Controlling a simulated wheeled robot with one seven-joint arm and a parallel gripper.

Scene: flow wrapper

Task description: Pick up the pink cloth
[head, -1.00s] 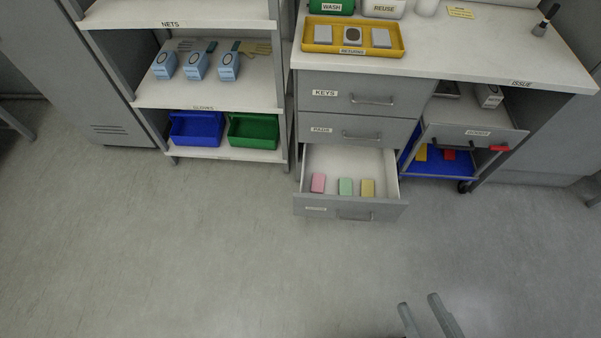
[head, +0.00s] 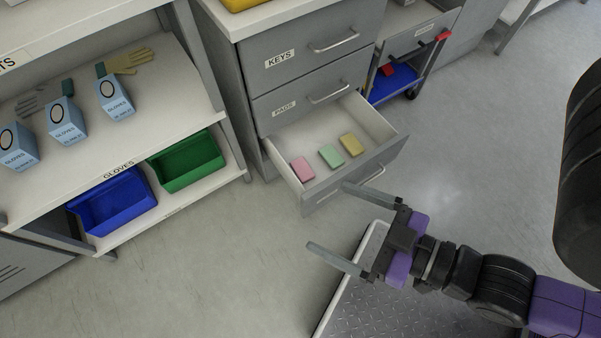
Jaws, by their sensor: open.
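The pink cloth (head: 303,168) is a small folded block lying in the open bottom drawer (head: 283,140), at the left of a row. A green cloth (head: 331,156) and a yellow cloth (head: 351,145) lie to its right in the same drawer. My gripper (head: 340,222) is open and empty, its two long grey fingers pointing left. It is in front of the drawer, to the lower right of the pink cloth and apart from it. One finger overlaps the drawer front's edge in the picture; I cannot tell whether it touches.
The closed KEYS drawer (head: 305,50) and PADS drawer (head: 304,97) are above the open drawer. A shelf at left holds glove boxes (head: 115,95), a blue bin (head: 112,200) and a green bin (head: 186,160). Open floor (head: 230,270) lies in front.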

